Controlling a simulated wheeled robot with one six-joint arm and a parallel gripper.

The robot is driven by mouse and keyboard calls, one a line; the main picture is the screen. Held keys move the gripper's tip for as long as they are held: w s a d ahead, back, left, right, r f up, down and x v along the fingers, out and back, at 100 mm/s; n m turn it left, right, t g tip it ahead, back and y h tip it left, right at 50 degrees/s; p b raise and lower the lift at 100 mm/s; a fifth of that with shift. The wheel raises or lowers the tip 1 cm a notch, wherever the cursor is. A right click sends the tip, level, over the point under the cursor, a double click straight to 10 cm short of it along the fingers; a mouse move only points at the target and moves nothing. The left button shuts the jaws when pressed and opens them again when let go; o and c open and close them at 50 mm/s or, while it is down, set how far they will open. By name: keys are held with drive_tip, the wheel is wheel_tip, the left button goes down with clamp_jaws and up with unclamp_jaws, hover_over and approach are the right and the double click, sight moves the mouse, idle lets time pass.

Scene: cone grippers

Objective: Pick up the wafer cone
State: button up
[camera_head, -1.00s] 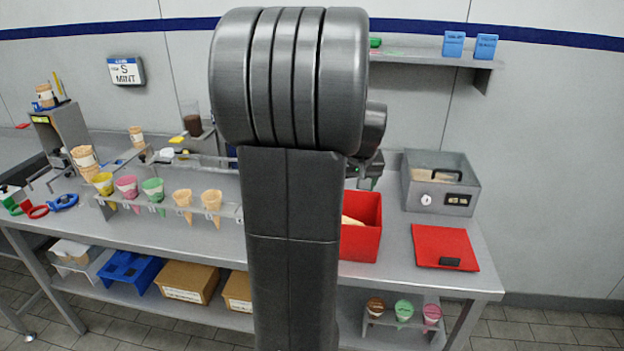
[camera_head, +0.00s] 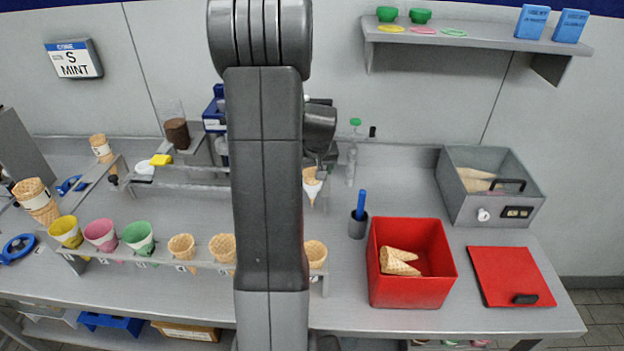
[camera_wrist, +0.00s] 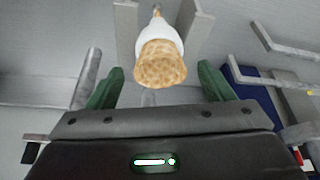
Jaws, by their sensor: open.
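In the wrist view, a wafer cone (camera_wrist: 160,66) with a white sleeve has its wide end toward me. It sits between two grey upright plates, just beyond my open gripper (camera_wrist: 160,84). The green fingers stand apart on either side of the cone's near end, with nothing between them that I can see gripped. In the head view, a white-sleeved cone (camera_head: 312,186) shows just right of my arm, beside a small grey holder; my gripper is largely hidden there. Plain wafer cones (camera_head: 182,247) stand in the front rack (camera_head: 210,264), and more cones (camera_head: 398,262) lie in the red bin (camera_head: 411,292).
Yellow, pink and green sleeved cones (camera_head: 138,238) stand in the rack's left part. A grey box (camera_head: 495,205), a red lid (camera_head: 510,277) and a dark cup with a blue handle (camera_head: 358,222) are on the right. A shelf (camera_head: 480,35) is above.

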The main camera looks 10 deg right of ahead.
drive_tip(key=shift+w+f, duration=0.25)
drive_tip(key=shift+f, duration=0.35)
drive_tip(key=shift+c, duration=0.2)
drive_tip(key=c, duration=0.7)
drive_tip(key=shift+o, duration=0.2)
drive_tip(key=shift+r, duration=0.1)
